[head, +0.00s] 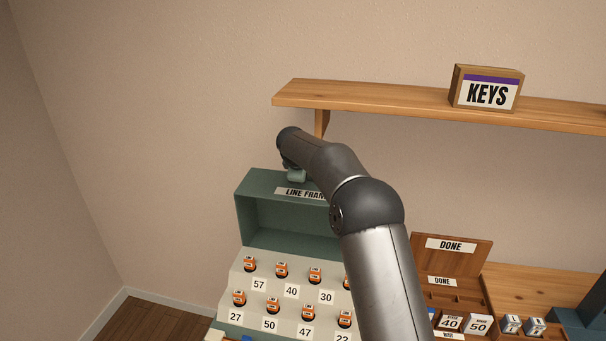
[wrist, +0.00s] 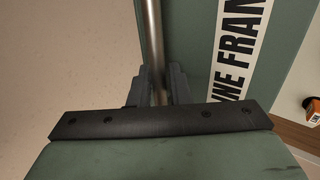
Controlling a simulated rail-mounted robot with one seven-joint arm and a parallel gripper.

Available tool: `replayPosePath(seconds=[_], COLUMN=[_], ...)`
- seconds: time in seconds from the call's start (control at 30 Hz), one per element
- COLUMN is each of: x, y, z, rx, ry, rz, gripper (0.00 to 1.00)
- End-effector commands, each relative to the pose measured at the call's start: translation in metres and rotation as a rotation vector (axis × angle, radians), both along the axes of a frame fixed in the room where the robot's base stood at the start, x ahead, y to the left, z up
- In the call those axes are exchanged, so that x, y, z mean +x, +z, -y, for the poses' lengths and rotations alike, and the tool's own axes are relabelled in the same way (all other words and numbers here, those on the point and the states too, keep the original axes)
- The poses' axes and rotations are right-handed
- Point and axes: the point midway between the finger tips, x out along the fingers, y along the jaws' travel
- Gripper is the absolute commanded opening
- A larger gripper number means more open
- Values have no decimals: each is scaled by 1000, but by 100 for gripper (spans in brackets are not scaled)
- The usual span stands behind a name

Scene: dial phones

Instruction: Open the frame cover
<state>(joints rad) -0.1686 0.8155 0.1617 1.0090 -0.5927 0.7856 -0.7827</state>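The green frame cover (head: 255,187), labelled "LINE FRAM…", stands raised behind the stepped front of the line frame (head: 240,262) in the head view, with its hollow inside facing forward. The rows of orange pieces below it are uncovered. My gripper (head: 295,174) is at the cover's upper edge, partly hidden by my arm. In the wrist view, my gripper's fingers (wrist: 158,88) lie close on both sides of a metal handle bar (wrist: 152,35) and look shut on it. The cover's label (wrist: 238,50) runs beside the bar.
A wooden shelf (head: 370,98) with a KEYS box (head: 487,88) is on the wall above and to the right. A wooden DONE box (head: 450,262) with its lid up stands to the right of the frame. Bare wall lies to the left.

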Motion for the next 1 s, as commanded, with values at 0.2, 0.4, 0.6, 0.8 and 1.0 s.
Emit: replayPosePath(seconds=[0.2,0.4,0.6,0.8,1.0], x=[0,-9,-35,-66,-91], y=[0,11,44,83,116], z=[1,-1,-8,-16,-22], rx=[-1,0,-1,0,0], ry=[-2,-1,-1,0,1], rz=[0,1,5,4,3], gripper=[17,17,17,17,17])
